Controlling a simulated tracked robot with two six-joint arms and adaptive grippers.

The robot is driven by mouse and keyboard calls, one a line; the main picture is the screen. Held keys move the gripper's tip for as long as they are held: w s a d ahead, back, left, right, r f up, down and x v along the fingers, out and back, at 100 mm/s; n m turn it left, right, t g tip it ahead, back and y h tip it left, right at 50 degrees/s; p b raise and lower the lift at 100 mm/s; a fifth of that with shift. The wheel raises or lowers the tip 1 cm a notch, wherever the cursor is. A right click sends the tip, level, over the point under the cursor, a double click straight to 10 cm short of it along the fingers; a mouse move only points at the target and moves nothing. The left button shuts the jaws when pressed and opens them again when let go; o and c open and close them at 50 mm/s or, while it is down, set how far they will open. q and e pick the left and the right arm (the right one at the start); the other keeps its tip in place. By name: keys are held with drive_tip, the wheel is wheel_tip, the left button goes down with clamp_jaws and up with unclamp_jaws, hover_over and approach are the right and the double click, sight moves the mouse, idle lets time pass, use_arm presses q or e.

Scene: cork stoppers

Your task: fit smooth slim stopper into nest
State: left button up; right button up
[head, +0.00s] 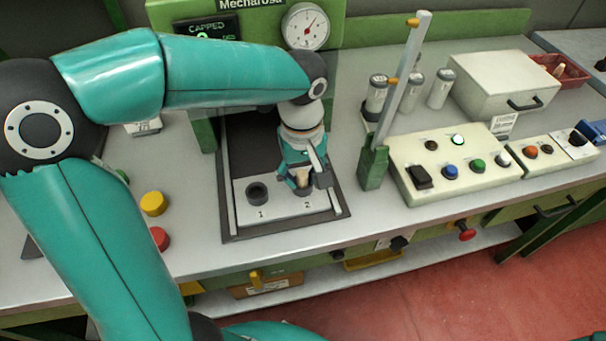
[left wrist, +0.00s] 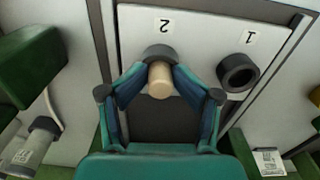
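A slim, smooth, pale tan stopper (head: 303,175) stands at the black ring nest marked 2 on the white plate (head: 262,214). The left wrist view shows the stopper (left wrist: 160,82) between my left gripper's fingertips (left wrist: 160,76), with the black nest 2 (left wrist: 158,52) right behind it. The fingers appear to touch the stopper's sides. How deep it sits in the nest I cannot tell. In the head view my left gripper (head: 303,178) points down over nest 2. Nest 1 (head: 257,192), to its left, is an empty black ring. My right gripper is out of view.
A green post (head: 374,165) with a grey upright rod stands close to the right of the plate. A button panel (head: 450,165), labelled cylinders (head: 440,88) and a white box (head: 505,85) lie further right. A red tray (head: 572,72) is at the back right.

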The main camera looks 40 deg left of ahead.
use_arm(q)
drive_tip(key=o, duration=0.5)
drive_tip(key=shift+f, duration=0.45)
drive_tip(key=shift+o, duration=0.6)
drive_tip(key=shift+r, duration=0.2)
wheel_tip(320, 180, up, 12)
